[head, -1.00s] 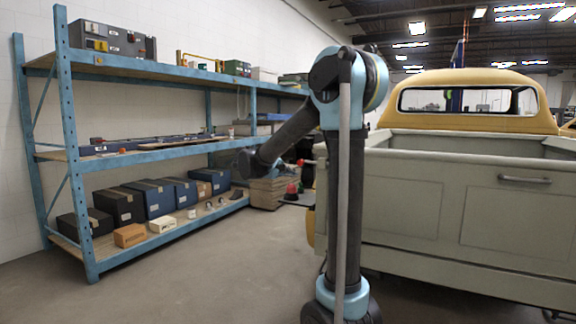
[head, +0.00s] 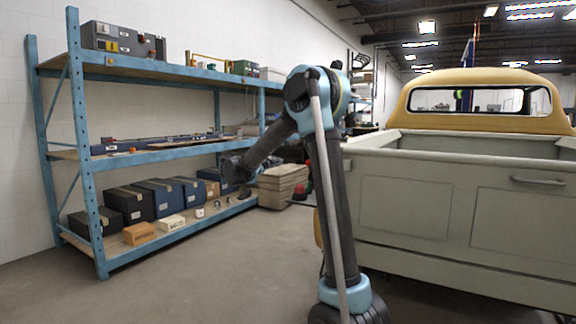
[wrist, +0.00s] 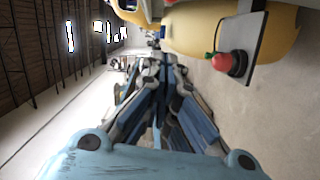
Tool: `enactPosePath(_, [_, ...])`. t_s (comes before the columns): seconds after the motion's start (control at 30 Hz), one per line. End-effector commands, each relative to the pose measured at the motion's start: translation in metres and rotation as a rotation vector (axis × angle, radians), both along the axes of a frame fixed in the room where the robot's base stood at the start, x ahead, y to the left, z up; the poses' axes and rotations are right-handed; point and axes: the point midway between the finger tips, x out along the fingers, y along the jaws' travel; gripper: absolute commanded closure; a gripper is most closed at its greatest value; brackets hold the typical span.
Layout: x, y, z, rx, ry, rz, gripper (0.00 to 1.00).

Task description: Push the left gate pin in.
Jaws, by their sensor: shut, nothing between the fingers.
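The pickup's pale tailgate (head: 450,215) is at the right in the head view. My arm stands in front of its left edge, and I cannot make out the left gate pin for certain. A small red bit (head: 308,162) shows beside that edge, mostly hidden by my arm. My gripper (head: 232,170) is left of the tailgate, in front of the shelving and apart from it. In the wrist view my gripper (wrist: 165,68) is shut and empty, its fingers together.
A red knob on a black base (wrist: 230,62) shows at upper right in the wrist view, by a grey plate (wrist: 240,35). Blue shelving (head: 150,155) with boxes stands at left. Bare floor (head: 210,275) lies between shelving and truck.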

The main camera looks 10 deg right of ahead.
Motion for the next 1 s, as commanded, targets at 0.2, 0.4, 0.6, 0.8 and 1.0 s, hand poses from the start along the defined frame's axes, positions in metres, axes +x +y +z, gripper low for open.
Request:
enactPosePath(0.2, [0.02, -0.023, -0.001, 0.0, 0.001, -0.005, 1.0])
enactPosePath(0.4, [0.044, -0.049, -0.003, 0.0, 0.001, -0.004, 1.0])
enactPosePath(0.6, [0.066, -0.075, -0.004, 0.0, 0.001, -0.004, 1.0])
enactPosePath(0.8, [0.048, -0.096, -0.008, 0.0, 0.0, -0.003, 1.0])
enactPosePath(1.0, [0.043, -0.103, -0.01, 0.001, 0.001, -0.001, 1.0])
